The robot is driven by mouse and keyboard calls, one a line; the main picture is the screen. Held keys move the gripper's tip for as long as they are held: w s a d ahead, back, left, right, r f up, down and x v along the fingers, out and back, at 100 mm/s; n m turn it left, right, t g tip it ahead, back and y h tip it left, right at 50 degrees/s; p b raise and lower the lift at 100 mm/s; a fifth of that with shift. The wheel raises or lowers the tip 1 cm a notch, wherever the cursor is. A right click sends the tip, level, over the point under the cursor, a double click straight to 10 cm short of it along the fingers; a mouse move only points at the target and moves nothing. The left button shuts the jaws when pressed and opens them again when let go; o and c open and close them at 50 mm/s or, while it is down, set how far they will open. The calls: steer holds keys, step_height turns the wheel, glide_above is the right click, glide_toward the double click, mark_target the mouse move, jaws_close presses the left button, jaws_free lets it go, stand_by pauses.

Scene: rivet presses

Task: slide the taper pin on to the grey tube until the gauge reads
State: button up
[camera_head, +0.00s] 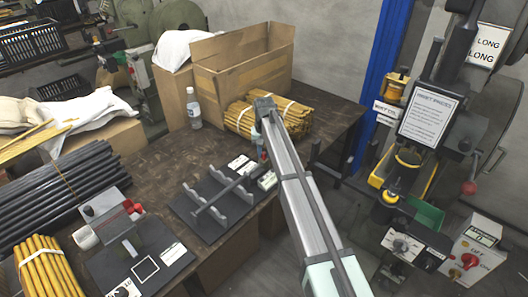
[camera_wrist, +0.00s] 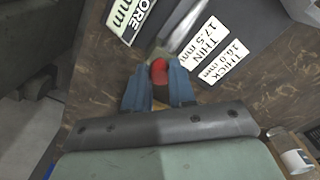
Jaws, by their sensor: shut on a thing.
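THIN and THICK labels (camera_wrist: 212,50) lie on the plate. Bundled yellow rods (camera_head: 285,118), a cardboard box (camera_head: 240,66) and a bottle (camera_head: 193,108) stand behind. Dark rods (camera_head: 70,190) and a red-handled fixture (camera_head: 108,215) are left. A press (camera_head: 430,110) stands right.

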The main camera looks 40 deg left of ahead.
steer(key=shift+c, duration=0.5)
steer(key=shift+s, duration=1.35)
steer(key=o, duration=0.8)
steer(key=shift+w, duration=0.1)
step_height(320, 180, up, 14)
steer(key=shift+f, duration=0.1)
